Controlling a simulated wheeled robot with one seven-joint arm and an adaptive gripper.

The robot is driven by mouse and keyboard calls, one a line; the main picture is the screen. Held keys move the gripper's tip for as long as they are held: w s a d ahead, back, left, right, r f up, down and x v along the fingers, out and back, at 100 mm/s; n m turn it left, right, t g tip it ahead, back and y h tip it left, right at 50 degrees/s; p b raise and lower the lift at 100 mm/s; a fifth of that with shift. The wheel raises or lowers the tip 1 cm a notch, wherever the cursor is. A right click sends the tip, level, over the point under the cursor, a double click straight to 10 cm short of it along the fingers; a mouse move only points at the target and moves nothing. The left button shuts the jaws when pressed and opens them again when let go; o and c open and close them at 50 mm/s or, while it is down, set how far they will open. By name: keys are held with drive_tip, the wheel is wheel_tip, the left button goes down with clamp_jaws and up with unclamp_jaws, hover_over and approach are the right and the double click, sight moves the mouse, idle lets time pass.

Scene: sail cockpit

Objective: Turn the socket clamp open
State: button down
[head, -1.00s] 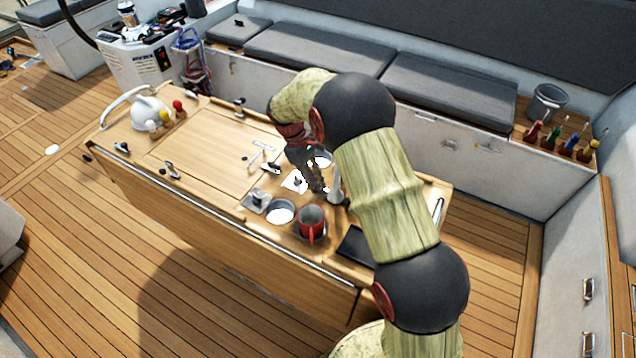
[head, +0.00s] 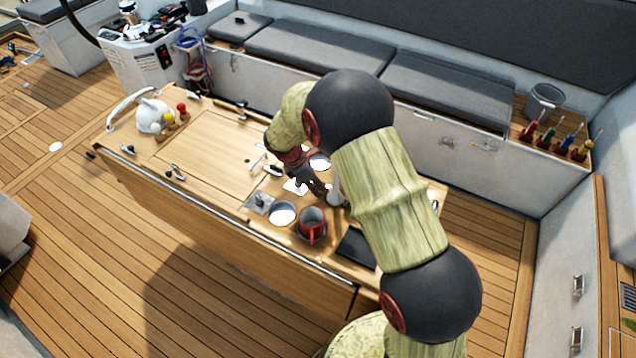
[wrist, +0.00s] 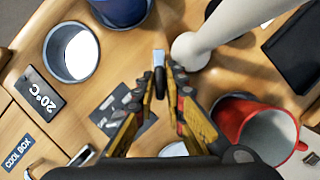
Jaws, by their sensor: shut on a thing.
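My gripper (head: 320,190) reaches down over the right half of the cockpit table. In the wrist view its yellow-and-black fingers (wrist: 167,78) are shut on a small upright piece with a light metal top, apparently the socket clamp (wrist: 158,57). Its lower part is hidden by the fingers, so I cannot tell how far it is turned. A white post (wrist: 200,48) with a rounded foot stands just right of the fingertips; it also shows in the head view (head: 336,188). A grey plate (wrist: 108,110) lies below left of the fingers.
A metal-rimmed round recess (head: 283,213) is left of the mug.

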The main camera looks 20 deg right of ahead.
drive_tip(key=n+t+p, duration=0.1)
drive_tip(key=n, duration=0.1)
drive_tip(key=n+p, duration=0.1)
drive_tip(key=n, duration=0.1)
drive_tip(key=shift+s+r+n+t+y, duration=0.1)
drive_tip(key=shift+n+t+y, duration=0.2)
drive_tip(key=shift+t, duration=0.1)
drive_tip(key=shift+n+t+y+p, duration=0.3)
drive_tip(key=shift+n+t+p, duration=0.45)
drive_tip(key=shift+n, duration=1.05)
drive_tip(key=c, duration=1.9)
unclamp_jaws()
drive_tip(key=v, duration=1.1)
drive_tip(key=shift+r, duration=0.45)
